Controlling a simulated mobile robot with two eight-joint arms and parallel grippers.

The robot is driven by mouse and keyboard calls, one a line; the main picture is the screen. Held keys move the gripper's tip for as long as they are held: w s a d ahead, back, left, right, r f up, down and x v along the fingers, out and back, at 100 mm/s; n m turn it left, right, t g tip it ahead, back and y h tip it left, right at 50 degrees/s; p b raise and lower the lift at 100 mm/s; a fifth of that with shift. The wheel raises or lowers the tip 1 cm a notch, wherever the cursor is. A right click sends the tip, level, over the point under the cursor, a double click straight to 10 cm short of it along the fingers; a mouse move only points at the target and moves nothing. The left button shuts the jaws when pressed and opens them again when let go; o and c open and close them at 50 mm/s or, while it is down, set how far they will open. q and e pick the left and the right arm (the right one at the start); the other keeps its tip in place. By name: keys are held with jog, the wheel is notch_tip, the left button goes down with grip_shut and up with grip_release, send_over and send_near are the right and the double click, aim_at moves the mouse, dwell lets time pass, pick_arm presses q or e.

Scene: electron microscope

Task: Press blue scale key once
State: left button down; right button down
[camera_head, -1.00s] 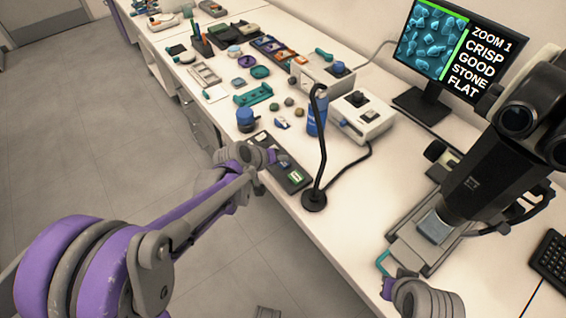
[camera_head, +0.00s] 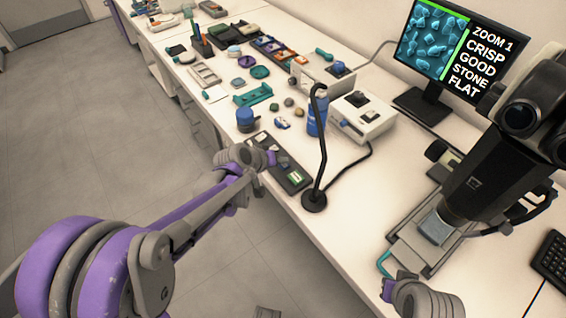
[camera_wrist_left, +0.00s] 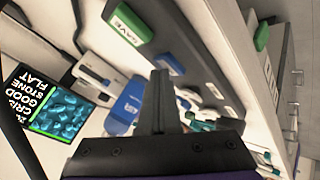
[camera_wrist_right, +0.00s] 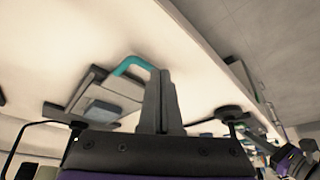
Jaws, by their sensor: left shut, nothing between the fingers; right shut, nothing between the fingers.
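The black key panel (camera_head: 264,141) lies along the front edge of the bench. Its green SAVE key (camera_head: 296,177) sits at the near end and also shows in the left wrist view (camera_wrist_left: 132,24). My right gripper (camera_wrist_right: 160,72) is shut and empty near the teal handle (camera_wrist_right: 134,64).
A black bent-neck stand (camera_head: 314,199) and a blue bottle (camera_head: 317,122) stand just right of the panel. A white control box (camera_head: 362,118) is behind them. The microscope (camera_head: 492,170) and monitor (camera_head: 458,45) are at the right. Several small items crowd the far bench.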

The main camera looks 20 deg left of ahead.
aim_at(281, 167)
pick_arm(q)
jog(key=shift+r, duration=0.1)
pick_arm(e)
jog(key=shift+r, duration=0.1)
pick_arm(q)
jog(key=shift+r+p, duration=0.65)
jog(key=shift+r, duration=0.1)
pick_arm(e)
jog(key=shift+r, duration=0.6)
